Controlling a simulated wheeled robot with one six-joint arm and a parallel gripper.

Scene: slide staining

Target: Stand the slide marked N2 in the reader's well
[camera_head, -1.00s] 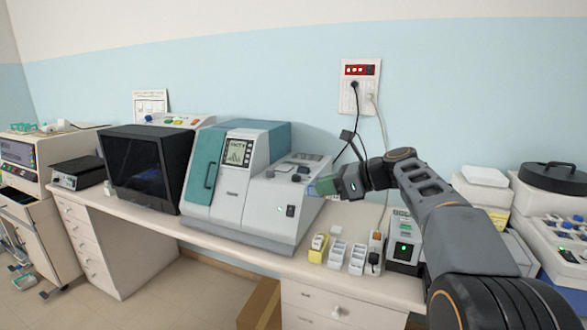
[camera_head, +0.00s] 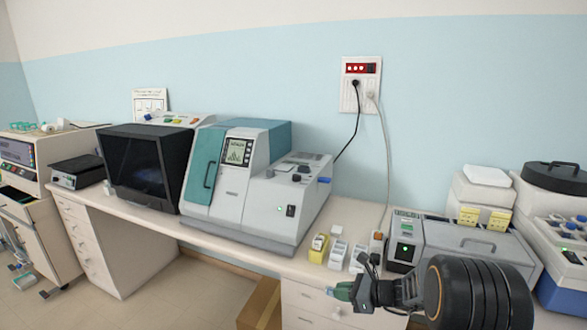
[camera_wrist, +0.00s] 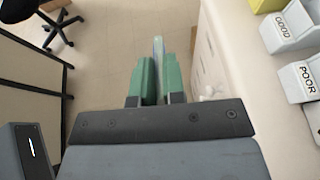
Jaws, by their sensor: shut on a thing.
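My gripper (camera_head: 337,292) is in front of the bench's front edge, above the floor. In the wrist view its green fingers (camera_wrist: 157,68) are shut on a thin, pale slide (camera_wrist: 158,46), seen edge-on and sticking out past the fingertips. Any mark on the slide cannot be read. A large teal and white machine (camera_head: 228,200) with a lit screen (camera_head: 238,151) stands on the bench, left of and behind my gripper. It may be the reader; I cannot make out a well. A small blue piece (camera_head: 325,181) shows at the right end of its top.
Small bins stand near the bench front, one yellow (camera_head: 319,249); the wrist view shows bins labelled GOOD (camera_wrist: 290,25) and POOR (camera_wrist: 303,77). A small device with a green light (camera_head: 404,248) stands right of them. A brown box (camera_head: 259,304) is on the floor.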

